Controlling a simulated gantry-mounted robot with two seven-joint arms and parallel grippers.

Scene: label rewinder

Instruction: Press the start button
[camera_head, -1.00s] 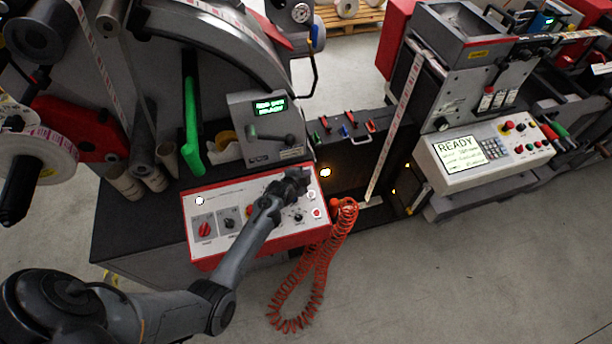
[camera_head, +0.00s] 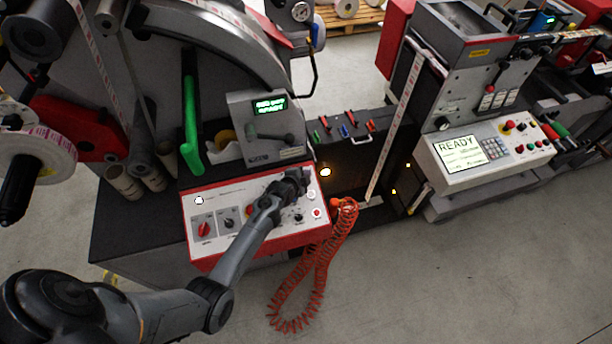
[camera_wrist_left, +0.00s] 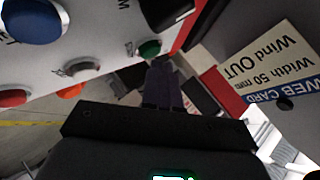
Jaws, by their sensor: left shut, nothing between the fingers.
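The white control panel with a red border (camera_head: 262,230) lies at the front of the left machine. My left gripper (camera_head: 300,180) is shut and empty over the panel's upper right part and hides some of its controls. In the left wrist view the closed dark fingers (camera_wrist_left: 160,82) point towards a green button (camera_wrist_left: 149,48), just beside their tips. Its printed label is too blurred to read surely, and I cannot tell whether the fingers touch it. My right gripper is not in view.
A blue button (camera_wrist_left: 35,20), a silver switch (camera_wrist_left: 82,68) and a red button (camera_wrist_left: 12,98) are nearby. A red knob (camera_head: 204,229) sits at the panel's left. A coiled orange hose (camera_head: 318,265) hangs at its right. A screen reading READY (camera_head: 460,153) stands farther right.

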